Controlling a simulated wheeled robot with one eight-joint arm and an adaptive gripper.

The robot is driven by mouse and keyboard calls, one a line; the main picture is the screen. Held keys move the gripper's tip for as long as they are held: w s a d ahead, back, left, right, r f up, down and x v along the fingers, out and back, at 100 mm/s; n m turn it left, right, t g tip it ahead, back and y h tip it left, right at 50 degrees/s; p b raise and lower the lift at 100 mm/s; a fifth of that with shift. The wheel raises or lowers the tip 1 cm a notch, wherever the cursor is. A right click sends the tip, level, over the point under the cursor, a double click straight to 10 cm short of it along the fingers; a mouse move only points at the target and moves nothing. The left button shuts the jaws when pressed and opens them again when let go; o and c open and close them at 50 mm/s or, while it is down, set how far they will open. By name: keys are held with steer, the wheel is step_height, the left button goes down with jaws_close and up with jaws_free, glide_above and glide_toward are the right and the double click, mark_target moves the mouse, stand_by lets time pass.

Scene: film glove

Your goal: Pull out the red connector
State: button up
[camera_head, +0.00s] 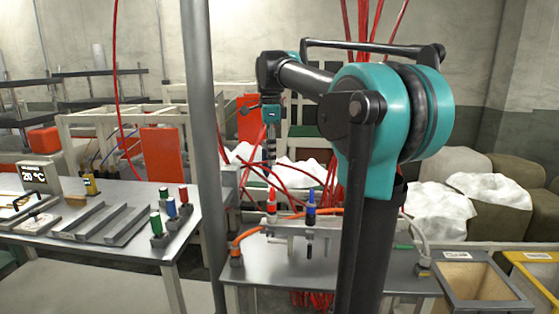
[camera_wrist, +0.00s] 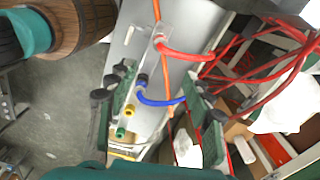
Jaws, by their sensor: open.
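The red connector (camera_head: 271,202) stands upright in a pale fixture (camera_head: 300,228) on the metal table. In the wrist view the red connector (camera_wrist: 161,44) has a red cable running off to the right. A blue connector (camera_head: 311,207) stands to its right in the head view; it also shows in the wrist view (camera_wrist: 142,82), with a blue cable. My gripper (camera_head: 270,160) points down above the red connector, apart from it. In the wrist view my gripper (camera_wrist: 158,88) has its fingers spread, with nothing held between them.
An orange cable (camera_head: 246,230) arches around the fixture. Loose red cables hang behind the table. A grey vertical pole (camera_head: 205,130) stands left of my gripper. A side table (camera_head: 100,260) bears trays and colored cylinders. A wooden-floored bin (camera_head: 470,280) lies at the right.

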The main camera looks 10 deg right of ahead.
mark_target(272, 201)
step_height(272, 201, down, 17)
steer(key=shift+f, duration=0.15)
stand_by(0.5)
jaws_close()
stand_by(0.3)
steer(key=shift+r, duration=0.55)
stand_by(0.4)
steer(key=shift+r, duration=2.15)
steer(key=shift+r, duration=0.1)
steer(key=shift+r, duration=1.4)
